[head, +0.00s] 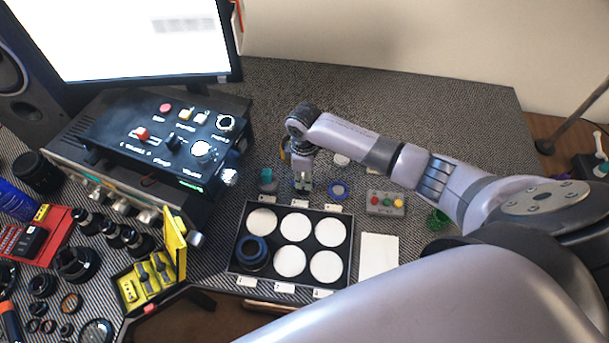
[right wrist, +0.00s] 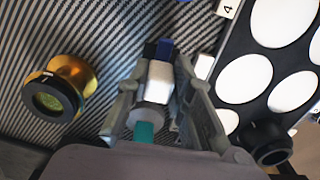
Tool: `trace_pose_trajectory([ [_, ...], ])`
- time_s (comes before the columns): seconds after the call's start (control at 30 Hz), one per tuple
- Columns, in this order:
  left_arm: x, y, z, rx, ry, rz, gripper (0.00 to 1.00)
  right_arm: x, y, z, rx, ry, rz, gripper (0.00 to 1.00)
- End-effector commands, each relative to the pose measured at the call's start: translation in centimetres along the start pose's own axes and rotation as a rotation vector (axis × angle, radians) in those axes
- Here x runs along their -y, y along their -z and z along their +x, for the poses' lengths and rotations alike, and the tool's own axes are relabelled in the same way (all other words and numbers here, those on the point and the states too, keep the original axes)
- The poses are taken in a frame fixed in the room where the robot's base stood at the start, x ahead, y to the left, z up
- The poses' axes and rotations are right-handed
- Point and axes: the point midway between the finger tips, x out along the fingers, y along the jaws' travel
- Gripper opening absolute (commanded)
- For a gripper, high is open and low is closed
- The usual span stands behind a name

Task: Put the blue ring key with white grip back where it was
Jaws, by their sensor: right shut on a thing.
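My right gripper (head: 303,186) is low over the patterned mat, just behind the parts tray. In the right wrist view my right gripper (right wrist: 162,85) is shut on the white grip (right wrist: 160,80) of the blue ring key; a small blue part (right wrist: 165,47) shows beyond the grip. Most of the key is hidden by the fingers, and I cannot tell whether it touches the mat. A teal piece (head: 267,180) stands close left of the gripper; it also shows in the right wrist view (right wrist: 143,132). My left gripper is not in view.
The black tray (head: 238,262) with white round pads holds a dark blue-rimmed ring (head: 252,252). A gold part (right wrist: 60,88) stands close by. The control box (head: 150,130) is left.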

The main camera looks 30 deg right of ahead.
Motion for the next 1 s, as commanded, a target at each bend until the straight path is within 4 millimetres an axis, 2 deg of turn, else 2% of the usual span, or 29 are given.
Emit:
trace_pose_trajectory([
  [0.63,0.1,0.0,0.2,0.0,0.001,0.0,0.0,0.0,0.0,1.2,0.0,-0.001,0.0,0.0],
  [0.67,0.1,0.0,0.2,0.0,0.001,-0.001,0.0,0.0,0.0,1.2,0.0,-0.001,0.0,0.22],
  [0.93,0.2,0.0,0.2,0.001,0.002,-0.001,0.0,0.0,0.0,1.1,0.0,-0.001,0.0,0.4],
  [1.0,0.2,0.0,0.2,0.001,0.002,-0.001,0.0,0.0,0.0,1.1,0.0,-0.001,0.0,0.41],
])
